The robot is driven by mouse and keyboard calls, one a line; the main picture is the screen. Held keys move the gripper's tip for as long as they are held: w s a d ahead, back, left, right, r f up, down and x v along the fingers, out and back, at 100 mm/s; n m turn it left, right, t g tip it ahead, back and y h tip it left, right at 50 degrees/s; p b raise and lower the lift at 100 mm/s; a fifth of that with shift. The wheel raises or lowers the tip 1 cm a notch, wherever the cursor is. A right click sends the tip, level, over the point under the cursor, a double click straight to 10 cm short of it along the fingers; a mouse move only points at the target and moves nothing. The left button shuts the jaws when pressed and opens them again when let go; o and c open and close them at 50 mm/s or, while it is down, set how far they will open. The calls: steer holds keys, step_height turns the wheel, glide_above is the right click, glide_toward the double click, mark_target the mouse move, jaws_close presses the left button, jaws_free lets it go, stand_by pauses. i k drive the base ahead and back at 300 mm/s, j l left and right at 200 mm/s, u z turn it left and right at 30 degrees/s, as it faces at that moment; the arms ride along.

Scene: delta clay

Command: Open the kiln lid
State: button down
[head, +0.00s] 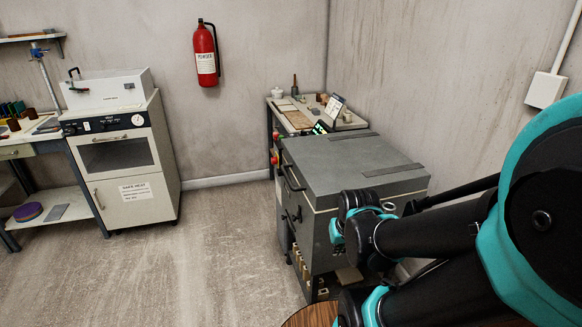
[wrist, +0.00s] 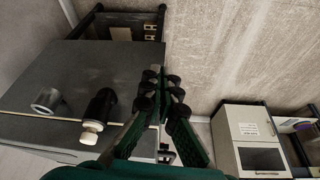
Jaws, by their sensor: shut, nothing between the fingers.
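The kiln (head: 325,223) is a grey box on a stand, right of centre in the head view. Its flat grey lid (head: 345,155) lies shut on the body, with a pale seam below it and two strips across the top. A dark handle (head: 293,180) is on the lid's front face. The wrist view is upside down and shows the kiln's grey side (wrist: 70,75) and part of what looks like the handle (wrist: 166,155). My gripper (wrist: 161,76) is shut and empty, its fingertips by the kiln's front edge. My arm hides it in the head view.
A metal tube (wrist: 47,101) and a black piece with a pale tip (wrist: 92,128) stick out beside the kiln. A cluttered bench (head: 300,125) stands behind it. A white oven (head: 122,165) is at left. Open floor (head: 225,250) lies left of the kiln.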

mark_target(325, 166)
steer(key=j+u, duration=0.8)
steer(key=j, duration=0.15)
